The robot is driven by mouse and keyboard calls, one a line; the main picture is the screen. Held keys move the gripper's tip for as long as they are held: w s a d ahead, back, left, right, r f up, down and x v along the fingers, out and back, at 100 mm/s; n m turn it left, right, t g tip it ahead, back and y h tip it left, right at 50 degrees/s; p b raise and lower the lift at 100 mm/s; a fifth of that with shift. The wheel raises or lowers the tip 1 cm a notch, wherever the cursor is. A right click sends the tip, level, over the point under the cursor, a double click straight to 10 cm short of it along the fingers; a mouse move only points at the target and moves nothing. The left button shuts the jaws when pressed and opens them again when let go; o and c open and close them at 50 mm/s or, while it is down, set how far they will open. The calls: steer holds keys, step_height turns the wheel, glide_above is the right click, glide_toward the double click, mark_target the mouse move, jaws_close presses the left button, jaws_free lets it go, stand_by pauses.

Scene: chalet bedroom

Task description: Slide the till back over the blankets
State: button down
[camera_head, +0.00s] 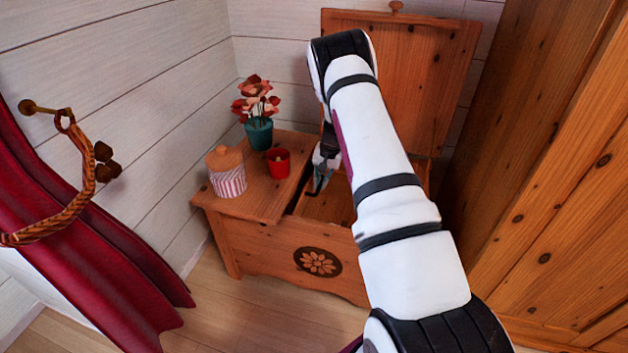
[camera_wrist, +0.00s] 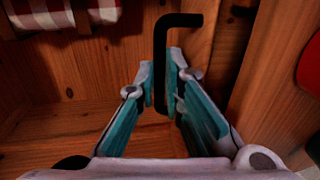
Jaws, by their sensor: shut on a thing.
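The open wooden chest (camera_head: 265,255) stands in the corner. My gripper (camera_head: 318,188) reaches down into its opening beside the fixed left part of the top. In the wrist view my gripper (camera_wrist: 162,88) is shut on a black bent handle (camera_wrist: 160,45), which stands up between the fingers. The handle appears to belong to the till, a wooden tray (camera_wrist: 75,75) inside the chest; its exact edges are hard to tell from the chest's wood. Red-and-white checked cloth, seemingly the blankets (camera_wrist: 55,12), shows at the wrist view's upper left. My arm hides much of the opening in the head view.
The raised lid (camera_head: 430,85) is behind. A wardrobe (camera_head: 540,190) stands right, a red curtain (camera_head: 80,240) left.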

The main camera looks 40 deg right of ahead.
steer(key=s+d, duration=1.3)
steer(key=s, duration=0.3)
steer(key=shift+s+b, duration=0.3)
steer(key=shift+s, duration=0.1)
steer(key=shift+d, duration=0.1)
steer(key=c, duration=1.7)
jaws_free()
steer(key=shift+s, duration=0.1)
steer(key=r, duration=0.4)
steer(key=s+d+r, duration=0.1)
steer(key=r, duration=0.6)
steer(key=shift+s+d+r, duration=0.15)
steer(key=shift+s+r, duration=0.1)
steer(key=shift+r, duration=0.1)
